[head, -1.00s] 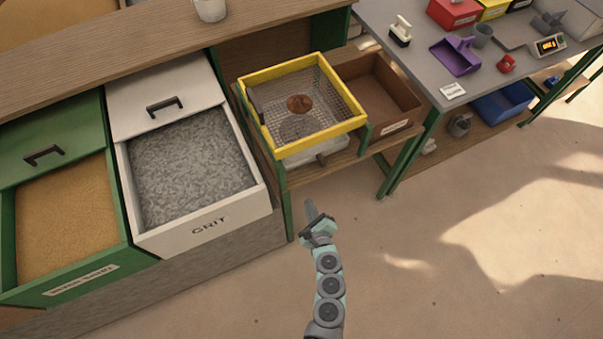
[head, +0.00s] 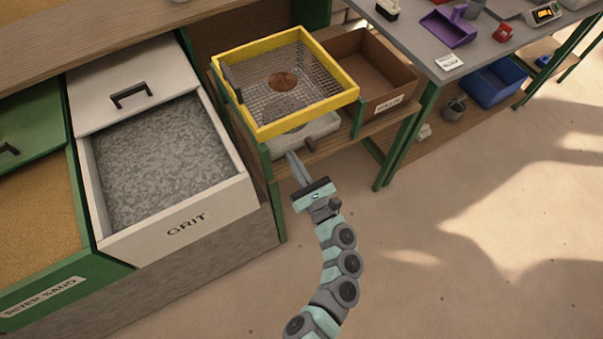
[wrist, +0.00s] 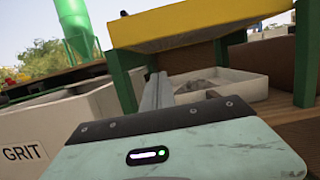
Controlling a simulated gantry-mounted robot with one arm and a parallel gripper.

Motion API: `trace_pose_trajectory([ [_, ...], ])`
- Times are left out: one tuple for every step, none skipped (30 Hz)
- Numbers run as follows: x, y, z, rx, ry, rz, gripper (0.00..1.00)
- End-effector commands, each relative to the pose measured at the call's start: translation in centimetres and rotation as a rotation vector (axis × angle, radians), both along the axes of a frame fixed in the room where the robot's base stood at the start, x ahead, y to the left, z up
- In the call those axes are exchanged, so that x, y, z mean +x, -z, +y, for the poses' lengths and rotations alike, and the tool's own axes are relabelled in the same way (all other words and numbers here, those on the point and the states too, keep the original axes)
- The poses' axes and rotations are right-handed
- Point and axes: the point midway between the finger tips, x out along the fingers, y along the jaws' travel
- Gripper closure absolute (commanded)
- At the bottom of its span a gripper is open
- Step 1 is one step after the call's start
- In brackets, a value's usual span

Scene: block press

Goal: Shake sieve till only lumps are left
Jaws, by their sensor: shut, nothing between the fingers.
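The yellow-framed sieve (head: 347,96) sits on green posts in the head view, its wire mesh spanning the frame. A round brown patch (head: 284,81) shows at the middle of the mesh; I cannot tell whether it is lumps or loose material. A white tray (head: 322,128) stands under the sieve. In the wrist view the tray (wrist: 258,92) holds some grey material, and the sieve's yellow side (wrist: 200,27) hangs above it. My gripper (head: 292,158) is shut and empty, its fingers pointing at the tray's front left, lower than the sieve frame. Contact with the tray cannot be told.
A small brown knob (head: 311,146) sits at the tray's front. A green post (head: 264,164) stands left of my fingers, another (head: 358,118) to the right. The grit bin (head: 235,190) is at left, a brown box (head: 385,100) at right. The floor in front is clear.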

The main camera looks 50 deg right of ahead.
Motion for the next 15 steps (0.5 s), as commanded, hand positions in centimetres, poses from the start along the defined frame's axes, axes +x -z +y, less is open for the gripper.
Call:
trace_pose_trajectory([
  [1.0,-0.2,-0.3,-0.003,-0.003,-0.001,1.00],
  [1.5,-0.3,-0.6,-0.004,-0.001,0.000,1.00],
  [2.1,-0.5,-0.9,-0.005,-0.001,0.000,1.00],
  [2.6,-0.7,-1.1,-0.004,-0.001,-0.001,1.00],
  [3.0,-0.8,-1.2,-0.005,-0.002,-0.001,1.00],
  [2.9,-1.6,-1.1,-0.006,0.000,0.001,1.00],
  [2.8,-2.0,-1.1,-0.006,0.000,0.002,1.00],
  [2.8,-2.4,-1.1,-0.007,0.001,0.002,1.00],
  [2.7,-2.9,-1.1,-0.007,0.002,0.002,1.00],
  [2.7,-3.2,-1.2,-0.008,0.002,0.002,1.00],
  [2.7,-3.5,-1.2,-0.007,0.002,0.003,1.00],
  [2.7,-3.8,-1.2,-0.005,0.001,0.002,1.00],
  [2.7,-4.1,-1.2,-0.005,0.001,0.002,1.00],
  [2.7,-4.2,-1.1,-0.004,0.001,0.003,1.00],
  [2.7,-4.4,-1.1,-0.003,0.001,0.002,1.00],
])
